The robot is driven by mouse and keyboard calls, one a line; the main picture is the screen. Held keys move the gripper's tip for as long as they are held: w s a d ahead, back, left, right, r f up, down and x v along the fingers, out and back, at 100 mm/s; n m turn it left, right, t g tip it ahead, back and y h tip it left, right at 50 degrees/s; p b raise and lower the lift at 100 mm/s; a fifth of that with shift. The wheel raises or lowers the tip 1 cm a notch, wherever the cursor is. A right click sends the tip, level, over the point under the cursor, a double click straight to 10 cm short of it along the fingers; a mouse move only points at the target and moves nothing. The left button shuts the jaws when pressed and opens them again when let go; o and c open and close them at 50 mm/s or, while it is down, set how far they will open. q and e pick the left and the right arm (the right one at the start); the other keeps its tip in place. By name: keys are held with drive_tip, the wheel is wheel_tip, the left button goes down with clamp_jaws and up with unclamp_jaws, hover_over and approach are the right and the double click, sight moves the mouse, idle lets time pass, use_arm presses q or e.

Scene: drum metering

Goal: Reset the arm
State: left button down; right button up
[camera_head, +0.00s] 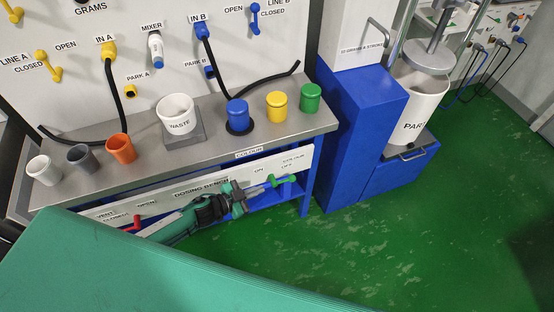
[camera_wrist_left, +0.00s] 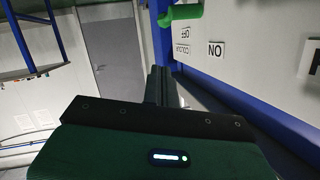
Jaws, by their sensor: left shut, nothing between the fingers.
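My left gripper (camera_head: 238,197) is in front of the dosing bench's lower panel, with its arm coming in from the left. Its fingers (camera_wrist_left: 158,86) are shut and empty in the left wrist view. The green colour handle (camera_head: 279,180) on the panel is just to the right of the gripper. It also shows at the top of the left wrist view (camera_wrist_left: 181,14), apart from the fingers. My right gripper is not in view.
On the grey bench top (camera_head: 215,135) stand a waste cup (camera_head: 176,114), small cups and blue, yellow and green lidded pots. A red vent handle (camera_head: 132,224) is at the panel's left. A blue press cabinet (camera_head: 362,130) stands right. Green floor (camera_head: 400,250) is clear.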

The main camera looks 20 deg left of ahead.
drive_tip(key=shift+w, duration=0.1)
use_arm(q)
drive_tip(key=s+a+f+n+g+y, duration=0.1)
drive_tip(key=s+a+f+n+y, duration=0.15)
drive_tip(key=s+f, duration=0.4)
drive_tip(key=s+a+f+n+g+y, duration=0.1)
drive_tip(key=s+a+f+n+y, duration=0.2)
drive_tip(key=f, duration=0.7)
drive_tip(key=s+a+f+n+g+y, duration=0.1)
drive_tip(key=s+a+f+y, duration=0.25)
drive_tip(key=s+f, duration=0.4)
drive_tip(key=s+d+f+g, duration=0.1)
drive_tip(key=s+f, duration=0.3)
drive_tip(key=s, duration=0.5)
drive_tip(key=s+d+f+n+g, duration=0.1)
drive_tip(key=s+f+g, duration=0.2)
drive_tip(key=s, duration=0.6)
drive_tip(key=s+d+f+n+g+p, duration=0.1)
drive_tip(key=s+f+g, duration=0.2)
drive_tip(key=s, duration=0.6)
drive_tip(key=shift+d+f+y, duration=0.2)
drive_tip(key=shift+f+y, duration=0.2)
drive_tip(key=shift+f, duration=0.4)
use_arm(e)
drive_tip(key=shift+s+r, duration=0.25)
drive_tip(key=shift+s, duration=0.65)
